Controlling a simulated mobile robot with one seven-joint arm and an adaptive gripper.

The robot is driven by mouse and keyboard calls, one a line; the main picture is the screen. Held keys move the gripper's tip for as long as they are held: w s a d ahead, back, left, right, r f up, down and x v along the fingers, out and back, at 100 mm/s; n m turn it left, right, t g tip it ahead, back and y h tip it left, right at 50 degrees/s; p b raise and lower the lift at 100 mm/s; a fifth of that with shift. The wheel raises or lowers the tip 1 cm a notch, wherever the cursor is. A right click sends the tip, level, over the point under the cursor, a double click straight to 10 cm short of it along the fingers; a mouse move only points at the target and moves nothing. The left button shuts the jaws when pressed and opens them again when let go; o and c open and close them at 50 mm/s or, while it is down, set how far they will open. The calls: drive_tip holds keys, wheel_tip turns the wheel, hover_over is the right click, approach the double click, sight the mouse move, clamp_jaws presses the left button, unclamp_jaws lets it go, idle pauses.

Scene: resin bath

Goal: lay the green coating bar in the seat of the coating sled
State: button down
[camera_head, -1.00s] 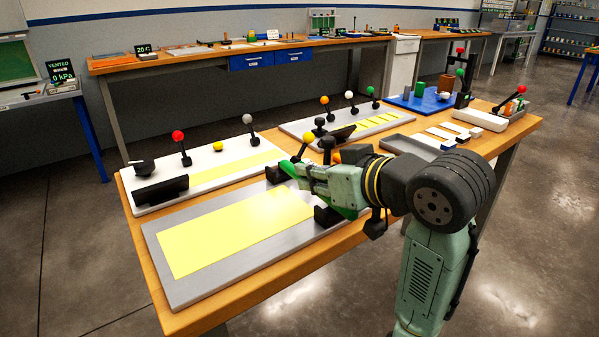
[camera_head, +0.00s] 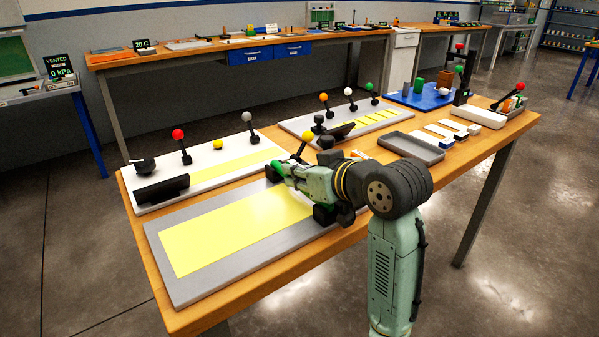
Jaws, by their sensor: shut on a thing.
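My gripper (camera_head: 288,173) is shut on the green coating bar (camera_head: 277,166) at the right end of the near grey plate. Only the bar's far end shows clearly; my gripper and arm hide most of the rest. The coating sled seems to be the black part across that plate, with one black block (camera_head: 272,176) by the bar's far end and another (camera_head: 327,215) below my gripper. The bar is low, close to these blocks. I cannot tell whether it touches the seat, which is hidden.
The near grey plate (camera_head: 185,293) carries a long yellow strip (camera_head: 230,235), clear to the left. Behind it is a white plate with levers (camera_head: 133,180). A yellow-knobbed lever (camera_head: 307,136) stands just behind my gripper. A grey tray (camera_head: 411,148) lies to the right.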

drive_tip(key=shift+f, duration=0.3)
drive_tip(key=c, duration=1.5)
unclamp_jaws()
drive_tip(key=shift+r, duration=0.1)
drive_tip(key=shift+r, duration=0.3)
drive_tip(key=b+v, duration=0.1)
drive_tip(key=v, duration=1.1)
